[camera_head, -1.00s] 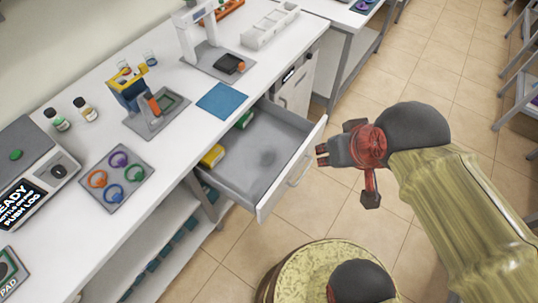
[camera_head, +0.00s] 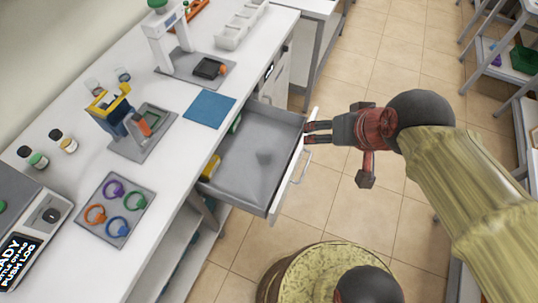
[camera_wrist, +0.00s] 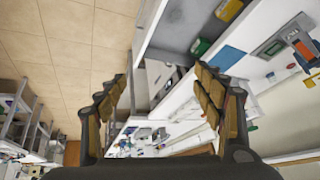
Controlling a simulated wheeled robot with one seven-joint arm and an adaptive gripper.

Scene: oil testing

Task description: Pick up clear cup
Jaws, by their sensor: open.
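Two small clear cups stand at the back of the white bench in the head view. One clear cup (camera_head: 123,75) is behind the blue and yellow device; the other clear cup (camera_head: 92,85) is to its left, partly hidden by the device's yellow top. My gripper (camera_head: 309,132) is by the front panel of the open drawer, far to the right of the cups. In the wrist view my gripper (camera_wrist: 158,84) has its fingers spread, with nothing between them. I cannot make out the cups clearly in the wrist view.
The grey drawer (camera_head: 258,165) stands pulled out, holding a yellow item (camera_head: 211,167) and a green item. A blue mat (camera_head: 210,108), the blue and yellow device (camera_head: 115,115), a tray of coloured rings (camera_head: 115,205) and two small bottles occupy the bench. Open floor (camera_head: 405,240) lies right.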

